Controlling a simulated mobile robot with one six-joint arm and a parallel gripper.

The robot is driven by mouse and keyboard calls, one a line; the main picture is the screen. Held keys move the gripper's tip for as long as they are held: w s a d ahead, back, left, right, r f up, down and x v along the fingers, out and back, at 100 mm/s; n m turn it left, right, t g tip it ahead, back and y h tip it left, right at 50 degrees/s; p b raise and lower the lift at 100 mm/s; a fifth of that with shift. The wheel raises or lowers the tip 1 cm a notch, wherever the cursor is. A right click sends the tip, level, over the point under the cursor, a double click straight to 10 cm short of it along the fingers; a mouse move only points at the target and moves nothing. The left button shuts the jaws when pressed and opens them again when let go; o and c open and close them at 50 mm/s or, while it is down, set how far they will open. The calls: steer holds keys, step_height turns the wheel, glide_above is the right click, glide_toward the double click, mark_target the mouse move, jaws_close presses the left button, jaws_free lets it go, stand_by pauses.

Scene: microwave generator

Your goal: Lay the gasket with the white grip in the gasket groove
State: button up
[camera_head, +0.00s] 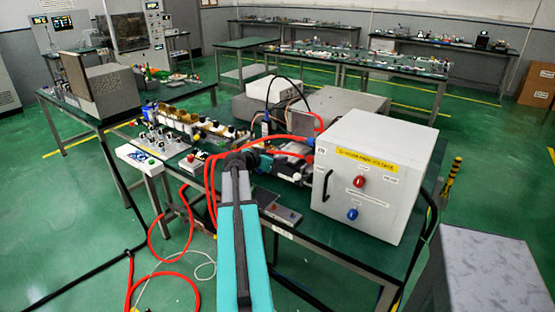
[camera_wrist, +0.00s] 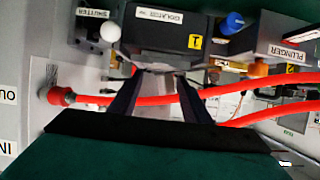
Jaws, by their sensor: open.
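My gripper (camera_wrist: 158,74) shows in the wrist view as two dark fingers, spread apart, with their tips in front of the equipment on the bench. Something pale and thin lies at or behind the tips; I cannot tell what it is or whether they touch it. In the head view my teal arm reaches over the bench, and the fingertips cannot be made out. I cannot clearly identify the gasket with the white grip or the gasket groove in either view. A white round knob (camera_wrist: 110,32) sits below a SHUTTER label in the wrist view.
Red hoses (camera_wrist: 220,91) cross close to the fingers. A block labelled ISOLATOR (camera_wrist: 160,32) and a part labelled PLUNGER (camera_wrist: 280,45) stand beyond. In the head view, a large white high-voltage cabinet (camera_head: 375,165) stands on the right of the green bench (camera_head: 340,245).

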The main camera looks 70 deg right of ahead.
steer(key=b+v, duration=0.2)
steer(key=v, duration=1)
steer(key=shift+s+d, duration=0.1)
